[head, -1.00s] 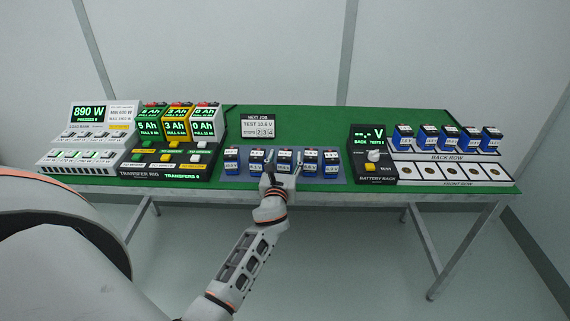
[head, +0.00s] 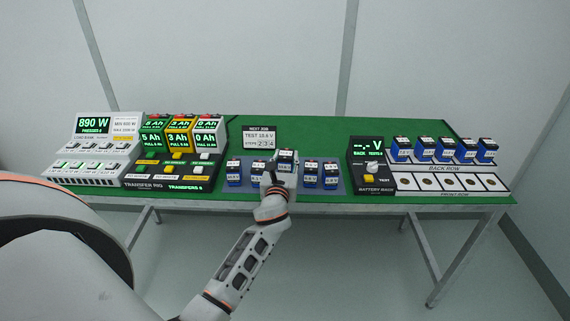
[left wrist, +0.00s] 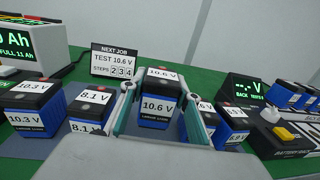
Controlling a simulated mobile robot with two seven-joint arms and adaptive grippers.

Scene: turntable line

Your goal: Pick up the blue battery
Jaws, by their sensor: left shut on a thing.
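Several blue batteries with black tops and white voltage labels stand in a row on a grey-blue mat at the front of the green table. My left gripper (left wrist: 158,98) is shut on the blue battery (left wrist: 158,104) labelled 10.6 V, with a finger on each side of it. In the head view this battery (head: 286,158) is upright and sits higher than its neighbours, raised off the mat. The batteries beside it, such as the 8.1 V one (left wrist: 92,108) and the 10.3 V one (left wrist: 36,114), stay on the mat. My right gripper is not in view.
A sign (head: 259,138) reading TEST 10.6 V stands behind the row. The battery rack (head: 447,168) is at right, with several batteries in its back row and an empty front row. The transfer rig (head: 172,168) and load bank (head: 97,160) are at left.

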